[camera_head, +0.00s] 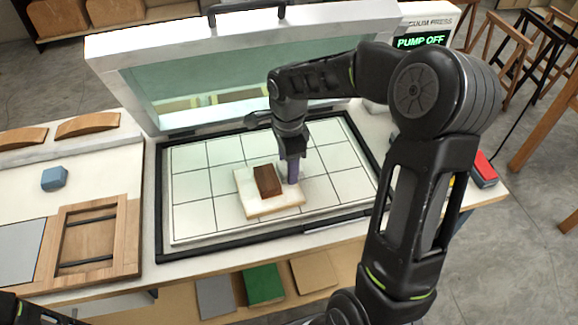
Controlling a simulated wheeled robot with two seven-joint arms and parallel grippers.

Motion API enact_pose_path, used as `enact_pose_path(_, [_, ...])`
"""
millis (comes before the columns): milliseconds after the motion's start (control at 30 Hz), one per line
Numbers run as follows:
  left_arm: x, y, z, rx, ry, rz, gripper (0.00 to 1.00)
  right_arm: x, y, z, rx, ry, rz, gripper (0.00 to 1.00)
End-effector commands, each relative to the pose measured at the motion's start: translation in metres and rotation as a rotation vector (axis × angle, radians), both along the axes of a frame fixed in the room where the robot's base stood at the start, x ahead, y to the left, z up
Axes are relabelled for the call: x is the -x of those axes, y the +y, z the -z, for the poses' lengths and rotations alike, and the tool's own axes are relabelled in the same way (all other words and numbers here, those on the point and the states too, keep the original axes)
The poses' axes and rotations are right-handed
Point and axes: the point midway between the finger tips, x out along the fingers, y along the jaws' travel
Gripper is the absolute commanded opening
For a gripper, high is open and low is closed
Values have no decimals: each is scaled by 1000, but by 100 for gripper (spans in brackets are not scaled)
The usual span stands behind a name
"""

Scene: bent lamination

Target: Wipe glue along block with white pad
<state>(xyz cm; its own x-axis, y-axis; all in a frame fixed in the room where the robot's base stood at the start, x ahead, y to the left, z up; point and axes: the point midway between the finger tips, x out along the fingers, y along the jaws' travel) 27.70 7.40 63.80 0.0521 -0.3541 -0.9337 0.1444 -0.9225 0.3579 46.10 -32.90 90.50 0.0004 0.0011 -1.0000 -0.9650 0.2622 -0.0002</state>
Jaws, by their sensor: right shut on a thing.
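A brown block (267,181) lies on a pale, thin square board (272,208) near the middle of the gridded press bed. My right gripper (291,160) reaches down from the right, at the block's right side. It is shut on a purple piece (293,172), upright over or touching the board's right part; I cannot tell which. No separate white pad can be made out; the underside of the purple piece is hidden. Glue on the block cannot be made out. My left gripper is not in view; only a dark bit of that arm shows at the lower left corner.
The press lid (245,50) stands open behind the gridded bed (195,215). A wooden frame (130,235) and a blue block (54,178) are at left. A red-topped item (484,168) lies at right, beyond my arm. The bed's left side is clear.

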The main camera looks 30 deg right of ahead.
Motion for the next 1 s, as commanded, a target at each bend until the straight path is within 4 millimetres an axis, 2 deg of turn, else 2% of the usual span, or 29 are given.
enact_pose_path(200, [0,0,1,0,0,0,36,-10,-2,2,0,-1,0,18])
enact_pose_path(567, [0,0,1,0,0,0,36,-11,-3,3,0,0,0,18])
enact_pose_path(1000, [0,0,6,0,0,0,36,6,1,2,-1,5,0,18])
